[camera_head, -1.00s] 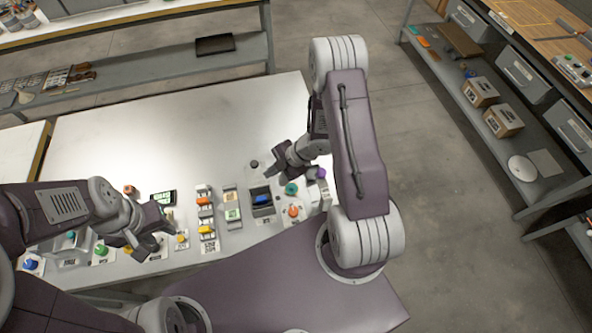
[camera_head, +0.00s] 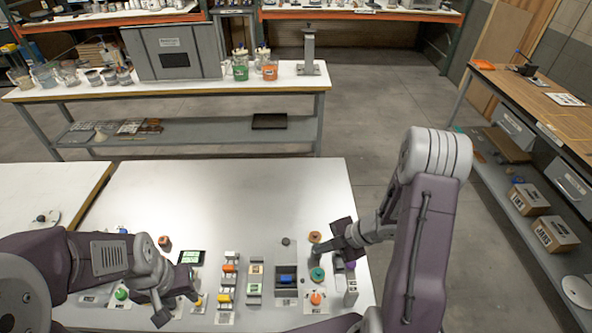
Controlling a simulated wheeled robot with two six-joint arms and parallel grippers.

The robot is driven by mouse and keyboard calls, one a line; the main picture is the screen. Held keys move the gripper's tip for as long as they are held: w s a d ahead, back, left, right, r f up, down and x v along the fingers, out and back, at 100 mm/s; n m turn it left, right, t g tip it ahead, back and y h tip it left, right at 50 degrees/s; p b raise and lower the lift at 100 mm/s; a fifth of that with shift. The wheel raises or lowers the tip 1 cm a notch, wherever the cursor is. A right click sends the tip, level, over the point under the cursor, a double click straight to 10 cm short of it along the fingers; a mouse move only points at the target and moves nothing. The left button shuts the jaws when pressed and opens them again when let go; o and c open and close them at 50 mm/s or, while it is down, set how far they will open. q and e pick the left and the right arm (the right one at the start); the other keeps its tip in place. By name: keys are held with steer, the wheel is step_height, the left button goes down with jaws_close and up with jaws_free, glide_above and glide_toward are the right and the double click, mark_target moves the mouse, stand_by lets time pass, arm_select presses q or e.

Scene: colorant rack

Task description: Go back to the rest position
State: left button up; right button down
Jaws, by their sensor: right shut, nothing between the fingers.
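My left gripper (camera_head: 178,308) hangs over the front left of the white table (camera_head: 150,205). Its two fingertips look spread, with nothing seen between them. My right gripper (camera_head: 318,256) is shut and empty above the right end of the row of colorant items, close to a teal round piece (camera_head: 317,274). Both arms are bent and reach in over the table's near side.
Along the table's near edge stand a rack with orange and yellow pieces (camera_head: 229,268), a dark tray with a blue piece (camera_head: 287,281), an orange knob (camera_head: 316,298) and a green knob (camera_head: 121,294). The table's back half is clear. A back bench (camera_head: 120,93) holds jars.

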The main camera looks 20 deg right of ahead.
steer(key=w+a+r+m+t+h+b, duration=0.4)
steer(key=w+r, duration=0.3)
steer(key=r, duration=0.2)
steer(key=s+d+f+m+g+h, duration=0.1)
steer(key=s+f+m+g, duration=0.1)
steer(key=s+m, duration=0.6)
steer(key=s+d+f+m+g+h, duration=0.1)
steer(key=s+m+g, duration=0.3)
steer(key=s+m, duration=0.4)
steer(key=shift+d+f+m+g, duration=0.2)
steer(key=shift+f+m+g, duration=0.2)
steer(key=shift+m, duration=0.2)
steer(key=shift+d, duration=0.1)
